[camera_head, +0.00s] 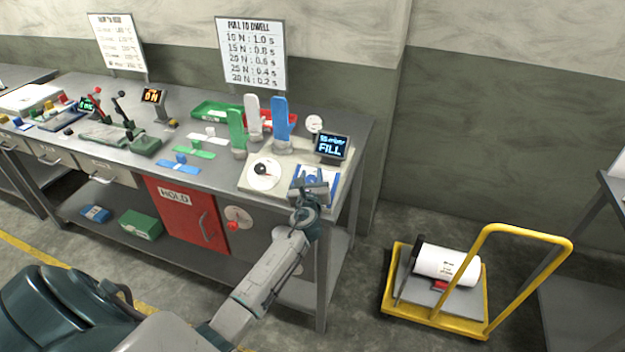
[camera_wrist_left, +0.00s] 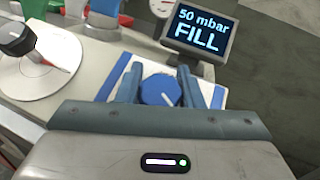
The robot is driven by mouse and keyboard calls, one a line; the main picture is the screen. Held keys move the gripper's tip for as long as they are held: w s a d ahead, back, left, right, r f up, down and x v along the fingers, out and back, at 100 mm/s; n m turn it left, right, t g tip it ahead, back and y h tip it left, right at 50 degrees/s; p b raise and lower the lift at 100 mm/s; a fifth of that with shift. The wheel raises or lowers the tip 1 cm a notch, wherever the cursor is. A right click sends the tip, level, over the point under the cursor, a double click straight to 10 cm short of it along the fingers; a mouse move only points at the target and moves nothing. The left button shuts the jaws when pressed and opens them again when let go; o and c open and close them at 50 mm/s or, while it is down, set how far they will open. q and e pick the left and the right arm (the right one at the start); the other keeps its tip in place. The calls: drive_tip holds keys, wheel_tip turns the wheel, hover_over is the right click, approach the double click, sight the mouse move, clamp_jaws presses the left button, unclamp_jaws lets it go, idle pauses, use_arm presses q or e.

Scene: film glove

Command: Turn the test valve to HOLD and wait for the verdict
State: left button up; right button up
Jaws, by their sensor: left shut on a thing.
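The blue test valve knob (camera_wrist_left: 161,91) has a white pointer line and sits on a white plate with blue edges. In the head view the plate (camera_head: 331,184) is at the right end of the bench. My left gripper (camera_wrist_left: 160,88) has its two fingers on either side of the knob and is shut on it; it also shows in the head view (camera_head: 313,185). The display (camera_wrist_left: 199,32) behind the knob reads "50 mbar FILL"; it also shows in the head view (camera_head: 331,148). My right gripper is in neither view.
A white dial with a dark knob (camera_head: 263,171) is left of the valve. Green, white and blue upright glove forms (camera_head: 282,118) stand behind it. A round gauge (camera_head: 315,123) is at the back. A red HOLD cabinet (camera_head: 183,215) is below the bench. A yellow cart (camera_head: 480,322) stands right.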

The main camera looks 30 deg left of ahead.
use_arm(q)
drive_tip(key=n+g+y, duration=0.2)
drive_tip(key=n, duration=0.1)
drive_tip(key=n+g+y, duration=0.1)
drive_tip(key=n+g, duration=0.1)
drive_tip(key=n, duration=0.1)
drive_tip(key=shift+s+a+y+b, duration=0.15)
drive_tip(key=shift+y+b, duration=0.15)
drive_tip(key=shift+y, duration=0.1)
drive_tip(key=n+g, duration=0.1)
drive_tip(key=n+g+y, duration=0.1)
drive_tip(key=n+g, duration=0.1)
drive_tip(key=shift+s+a+f, duration=0.1)
drive_tip(key=shift+s+a, duration=0.05)
drive_tip(key=shift+s+f+n+g, duration=0.1)
drive_tip(key=shift+s+n+g, duration=0.1)
drive_tip(key=shift+n+g, duration=1.55)
drive_tip(key=shift+g, duration=0.35)
drive_tip(key=o, duration=1)
drive_tip(key=shift+c, duration=0.2)
